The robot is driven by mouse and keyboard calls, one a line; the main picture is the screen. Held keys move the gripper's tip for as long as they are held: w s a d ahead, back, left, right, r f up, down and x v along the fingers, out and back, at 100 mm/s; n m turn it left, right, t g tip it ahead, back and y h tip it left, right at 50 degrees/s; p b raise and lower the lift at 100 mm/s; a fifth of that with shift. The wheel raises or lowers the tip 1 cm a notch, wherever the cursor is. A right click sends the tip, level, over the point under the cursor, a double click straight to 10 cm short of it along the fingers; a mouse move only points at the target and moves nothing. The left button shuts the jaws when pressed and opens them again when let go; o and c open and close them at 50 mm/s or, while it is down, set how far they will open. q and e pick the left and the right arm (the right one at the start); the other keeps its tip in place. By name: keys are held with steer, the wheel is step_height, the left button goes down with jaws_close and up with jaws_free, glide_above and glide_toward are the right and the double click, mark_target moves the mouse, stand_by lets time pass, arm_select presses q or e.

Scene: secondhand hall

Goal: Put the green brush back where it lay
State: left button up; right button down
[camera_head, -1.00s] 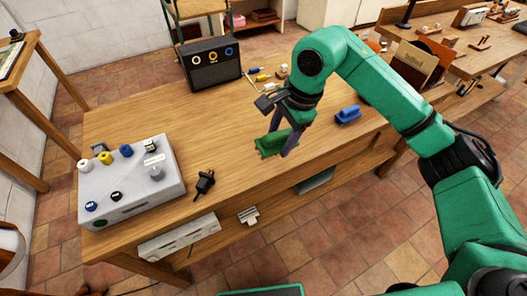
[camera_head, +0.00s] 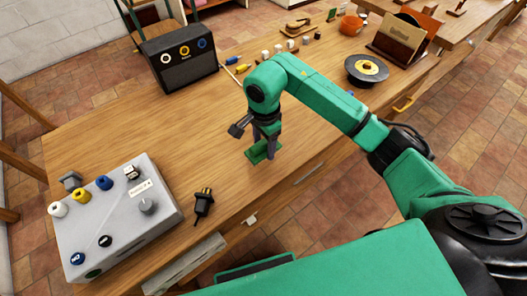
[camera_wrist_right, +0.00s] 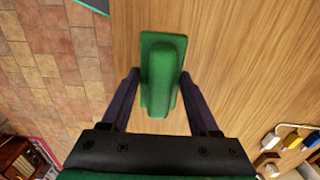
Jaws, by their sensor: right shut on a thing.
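The green brush (camera_head: 256,154) is at the table top near the front edge, right of the black plug. In the wrist view the brush (camera_wrist_right: 162,75) lies lengthwise between the two fingers, its green handle block on top of a flat green base. My right gripper (camera_head: 266,152) points down and is shut on the brush. The gripper (camera_wrist_right: 160,88) also shows in the wrist view. I cannot tell whether the brush's underside touches the wood. My left gripper is not in view.
The wooden table (camera_head: 130,125) holds a grey box with knobs (camera_head: 120,220) at left, a black plug (camera_head: 203,202), and a black speaker box (camera_head: 180,58) behind. Bare wood lies left of the brush.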

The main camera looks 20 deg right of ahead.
mark_target(264, 155)
step_height(264, 155, down, 4)
steer(key=shift+s+f+p, duration=0.1)
steer(key=shift+p, duration=0.25)
steer(key=shift+f, duration=0.3)
steer(key=shift+c, duration=0.7)
jaws_free()
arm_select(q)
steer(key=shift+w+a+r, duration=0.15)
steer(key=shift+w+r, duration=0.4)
arm_select(e)
step_height(264, 155, up, 12)
steer(key=b, duration=0.3)
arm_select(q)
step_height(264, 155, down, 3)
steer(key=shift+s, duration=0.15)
